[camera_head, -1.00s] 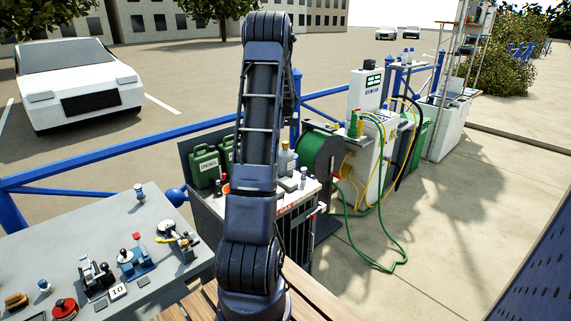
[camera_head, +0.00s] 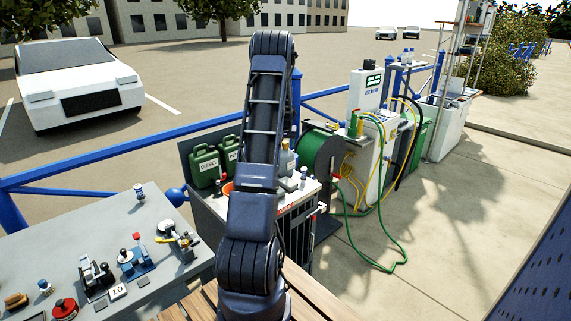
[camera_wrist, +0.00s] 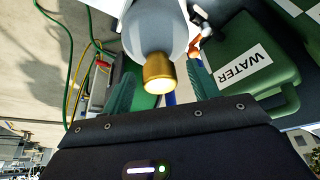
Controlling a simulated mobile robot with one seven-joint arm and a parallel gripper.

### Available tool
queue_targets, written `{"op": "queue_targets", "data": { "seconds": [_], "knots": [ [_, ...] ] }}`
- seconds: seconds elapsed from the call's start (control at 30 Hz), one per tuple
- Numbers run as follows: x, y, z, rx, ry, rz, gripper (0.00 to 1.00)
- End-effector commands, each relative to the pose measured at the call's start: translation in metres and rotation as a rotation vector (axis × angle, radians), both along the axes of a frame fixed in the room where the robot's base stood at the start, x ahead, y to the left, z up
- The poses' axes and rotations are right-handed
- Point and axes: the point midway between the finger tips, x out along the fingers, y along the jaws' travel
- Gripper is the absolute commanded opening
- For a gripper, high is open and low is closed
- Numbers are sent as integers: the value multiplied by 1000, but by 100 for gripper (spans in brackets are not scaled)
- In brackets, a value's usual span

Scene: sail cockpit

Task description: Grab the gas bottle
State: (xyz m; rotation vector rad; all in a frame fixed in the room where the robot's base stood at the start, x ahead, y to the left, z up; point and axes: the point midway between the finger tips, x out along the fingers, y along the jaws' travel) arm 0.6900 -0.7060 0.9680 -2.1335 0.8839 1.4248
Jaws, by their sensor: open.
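The gas bottle (camera_wrist: 152,32), pale grey with a brass neck, is close in front of my gripper (camera_wrist: 161,75) in the wrist view. The two green fingers are open, one on each side of the brass end. I cannot tell whether either finger touches it. In the head view, a grey bottle (camera_head: 287,158) stands on the cabinet top behind my arm and is partly hidden. My gripper is hidden behind the arm there.
Green jerrycans stand beside the bottle, one marked DIESEL (camera_head: 205,165) and one marked WATER (camera_wrist: 248,62). A green hose reel (camera_head: 321,152) is just right of the bottle. The blue railing (camera_head: 110,153) runs behind.

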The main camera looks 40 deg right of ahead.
Motion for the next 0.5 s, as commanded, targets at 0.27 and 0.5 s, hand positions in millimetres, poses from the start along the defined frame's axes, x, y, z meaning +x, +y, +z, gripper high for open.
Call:
{"op": "queue_targets", "data": {
  "seconds": [0.27,0.5],
  "knots": [
    [0,0,0,1,1,0,14],
    [0,0,0,1,1,0,0]
  ]
}}
